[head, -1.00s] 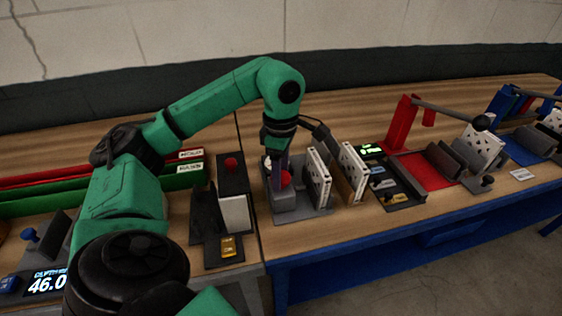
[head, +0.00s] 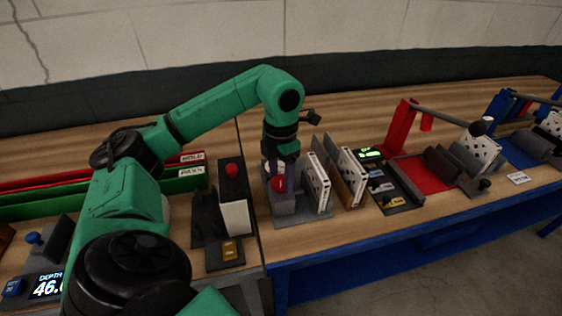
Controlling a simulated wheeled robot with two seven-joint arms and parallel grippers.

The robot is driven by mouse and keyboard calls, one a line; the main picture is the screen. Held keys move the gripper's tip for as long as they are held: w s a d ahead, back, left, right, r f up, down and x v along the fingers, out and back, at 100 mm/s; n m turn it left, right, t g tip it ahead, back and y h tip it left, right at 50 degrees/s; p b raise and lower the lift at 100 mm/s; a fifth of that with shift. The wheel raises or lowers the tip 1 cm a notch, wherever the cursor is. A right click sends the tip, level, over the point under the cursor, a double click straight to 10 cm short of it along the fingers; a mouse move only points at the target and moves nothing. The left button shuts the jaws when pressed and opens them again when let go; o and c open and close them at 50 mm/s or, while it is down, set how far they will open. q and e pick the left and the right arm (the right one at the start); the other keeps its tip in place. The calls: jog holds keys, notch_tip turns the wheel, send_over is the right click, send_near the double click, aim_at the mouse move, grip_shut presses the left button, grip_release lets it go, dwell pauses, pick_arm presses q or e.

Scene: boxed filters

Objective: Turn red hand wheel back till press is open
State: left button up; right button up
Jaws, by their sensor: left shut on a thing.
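The red hand wheel (head: 278,184) sits on a grey press (head: 285,207) near the middle of the head view. My left gripper (head: 280,172) points down from above and is shut on the wheel, and its fingers cover part of the wheel. White perforated panels (head: 318,182) stand upright on the press's base plate, just right of the wheel. Whether they are clamped I cannot tell. My right gripper is out of view.
A black stand with a red knob (head: 232,170) and a white block (head: 235,217) is close on the left. A red lever fixture (head: 404,128) and a small panel with a green display (head: 369,153) stand to the right.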

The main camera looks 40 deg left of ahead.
pick_arm(q)
jog(key=n, duration=0.3)
jog(key=shift+n, duration=0.4)
jog(key=n, duration=0.3)
jog(key=shift+n+p, duration=0.3)
jog(key=shift+p, duration=0.05)
jog(key=n, duration=0.6)
jog(key=n+p, duration=0.1)
jog(key=n, duration=0.6)
jog(key=shift+n, duration=0.3)
jog(key=n, duration=0.3)
jog(key=shift+n, duration=0.3)
jog(key=n, duration=0.3)
jog(key=shift+n+p, duration=0.3)
jog(key=shift+p, duration=0.05)
jog(key=shift+r+n, duration=0.1)
jog(key=shift+n, duration=0.3)
jog(key=n+p, duration=0.2)
jog(key=p, duration=0.2)
jog(key=n+p, duration=0.2)
jog(key=p, duration=0.3)
jog(key=n+p, duration=0.2)
jog(key=p, duration=0.2)
jog(key=shift+d+r+n+p, duration=0.1)
jog(key=shift+r+n+p, duration=0.2)
jog(key=shift+r+n, duration=0.1)
jog(key=shift+f+n+p, duration=0.4)
jog(key=shift+n+p, duration=0.5)
jog(key=shift+p, duration=0.15)
